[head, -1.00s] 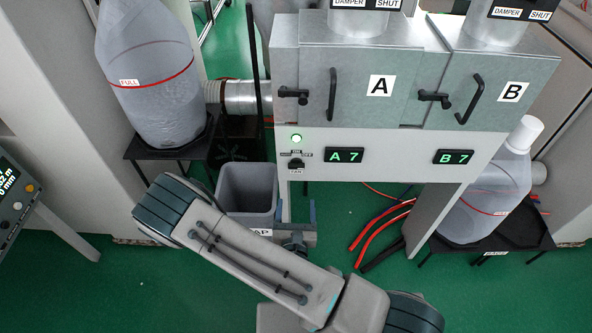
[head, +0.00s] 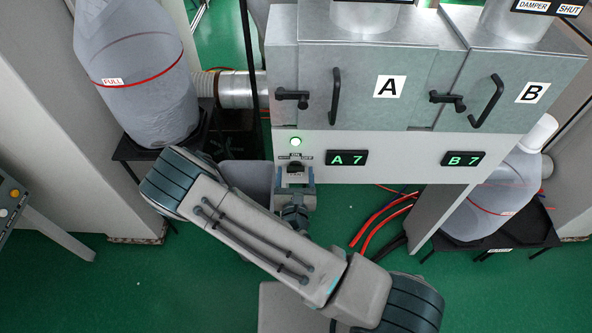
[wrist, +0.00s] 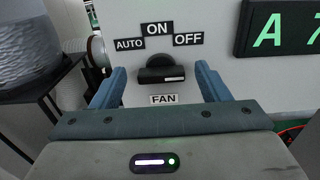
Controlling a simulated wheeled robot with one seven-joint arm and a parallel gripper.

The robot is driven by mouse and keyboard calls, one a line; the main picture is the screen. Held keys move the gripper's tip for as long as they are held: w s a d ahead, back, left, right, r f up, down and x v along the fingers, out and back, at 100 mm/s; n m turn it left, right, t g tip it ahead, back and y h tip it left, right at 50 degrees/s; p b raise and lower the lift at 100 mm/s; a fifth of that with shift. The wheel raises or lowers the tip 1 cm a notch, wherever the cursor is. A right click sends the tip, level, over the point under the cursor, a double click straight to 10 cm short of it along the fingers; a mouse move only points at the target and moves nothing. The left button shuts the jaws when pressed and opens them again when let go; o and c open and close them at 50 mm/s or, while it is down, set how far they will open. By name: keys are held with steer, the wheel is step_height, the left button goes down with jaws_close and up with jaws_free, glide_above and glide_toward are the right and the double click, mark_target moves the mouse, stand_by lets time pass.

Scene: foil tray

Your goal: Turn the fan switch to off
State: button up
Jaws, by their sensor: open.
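The fan switch (head: 295,167) is a black rotary knob on the white panel below cabinet A. In the wrist view the knob (wrist: 161,69) sits below the labels AUTO, ON and OFF and above the label FAN. Its front bar lies roughly level; I cannot tell which label it points to. My gripper (head: 297,184) is open and faces the panel. In the wrist view my two blue fingers (wrist: 160,80) stand left and right of the knob with a gap on each side. I cannot tell how far the fingertips are from the panel.
A green lamp (head: 296,141) glows above the switch. The display A 7 (head: 347,158) is to the right, and display B 7 (head: 463,159) farther right. A black latch (head: 292,97) juts out above. A grey bin (head: 247,178) is partly hidden behind my arm.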

steer(key=shift+c, duration=0.3)
steer(key=c, duration=0.9)
steer(key=shift+c, duration=0.2)
steer(key=shift+r+n+p, duration=0.1)
steer(key=shift+n+p, duration=0.2)
steer(key=shift+n, duration=0.1)
steer(key=n+p, duration=0.2)
steer(key=n, duration=0.1)
steer(key=shift+a+n, duration=0.1)
steer(key=shift+n, duration=0.2)
steer(key=shift+n+p, duration=0.8)
steer(key=shift+n, duration=1.5)
steer(key=shift+f, duration=0.2)
steer(key=o, duration=1)
steer(key=shift+a, duration=0.1)
